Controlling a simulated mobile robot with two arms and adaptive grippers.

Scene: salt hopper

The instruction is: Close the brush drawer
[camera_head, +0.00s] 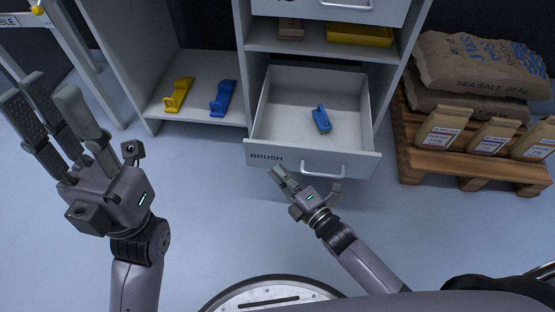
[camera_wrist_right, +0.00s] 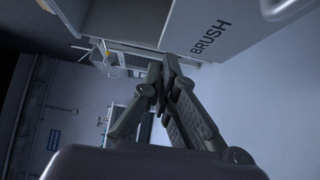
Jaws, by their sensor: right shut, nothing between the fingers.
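The brush drawer (camera_head: 262,140) stands pulled out of the grey cabinet, with the label BRUSH on the left of its front and a bar handle (camera_head: 323,168) to the right. A blue brush (camera_head: 321,119) lies inside it. My right gripper (camera_head: 277,172) is shut and empty, in front of the drawer front below the label. In the right wrist view its fingers (camera_wrist_right: 160,88) meet beside the drawer front (camera_wrist_right: 222,30); whether they touch it I cannot tell. My left gripper (camera_head: 43,108) is raised at the left, fingers spread and empty, away from the drawer.
A yellow brush (camera_head: 178,95) and a blue brush (camera_head: 223,98) lie on the low shelf (camera_head: 200,113) left of the drawer. A pallet (camera_head: 418,168) with salt sacks (camera_head: 480,75) and smaller bags stands at the right. Floor in front of the cabinet is clear.

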